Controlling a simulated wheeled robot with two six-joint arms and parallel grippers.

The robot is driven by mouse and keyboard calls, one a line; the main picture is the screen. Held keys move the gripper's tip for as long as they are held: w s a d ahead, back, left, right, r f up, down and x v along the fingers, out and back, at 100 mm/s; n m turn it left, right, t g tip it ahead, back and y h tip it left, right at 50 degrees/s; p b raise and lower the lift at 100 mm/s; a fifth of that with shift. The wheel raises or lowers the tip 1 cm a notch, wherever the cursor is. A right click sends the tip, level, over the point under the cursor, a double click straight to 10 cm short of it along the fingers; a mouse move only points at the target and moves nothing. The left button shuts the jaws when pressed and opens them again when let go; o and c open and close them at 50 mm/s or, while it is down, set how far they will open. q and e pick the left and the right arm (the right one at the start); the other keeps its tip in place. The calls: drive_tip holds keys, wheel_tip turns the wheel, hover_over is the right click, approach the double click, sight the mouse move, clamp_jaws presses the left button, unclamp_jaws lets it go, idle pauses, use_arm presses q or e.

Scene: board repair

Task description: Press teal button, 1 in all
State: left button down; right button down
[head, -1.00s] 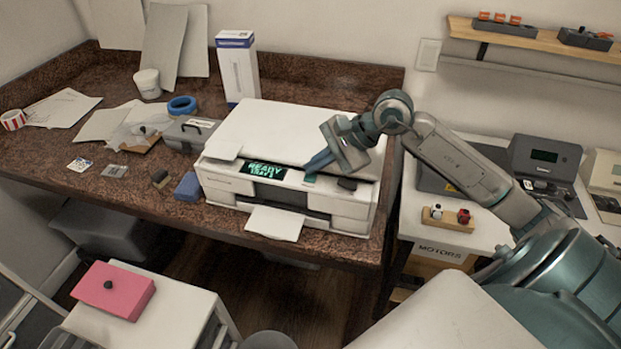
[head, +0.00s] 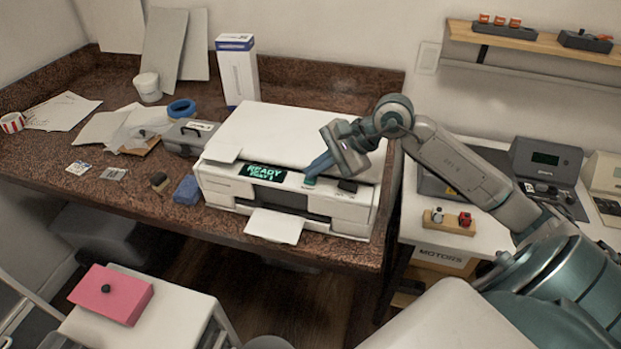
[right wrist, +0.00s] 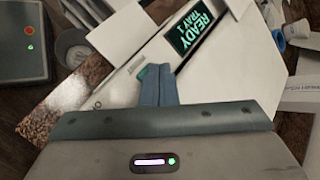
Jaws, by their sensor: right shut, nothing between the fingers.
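The white printer (head: 285,130) stands on the brown speckled counter. Its small screen (head: 262,171) reads READY TRAY 1. The teal button (head: 309,182) is on the front panel, right of the screen. My right gripper (head: 312,172) is shut and empty, its fingertips pointing down at the teal button. In the right wrist view the fingertips (right wrist: 158,72) are right beside the button (right wrist: 143,72) and partly cover it. I cannot tell whether they touch it. My left gripper is not in view.
A dark block (head: 347,186) sits on the panel right of the teal button. A paper tray (head: 274,226) sticks out in front. A blue block (head: 187,190) and a grey toolbox (head: 188,137) lie left of the printer.

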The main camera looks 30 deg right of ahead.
sight(317, 178)
drive_tip(key=shift+f+b, duration=0.35)
drive_tip(key=shift+b, duration=0.1)
idle(0.3)
drive_tip(key=shift+r, duration=1.05)
drive_tip(key=shift+r+p, duration=0.95)
drive_tip(key=shift+r, duration=1.45)
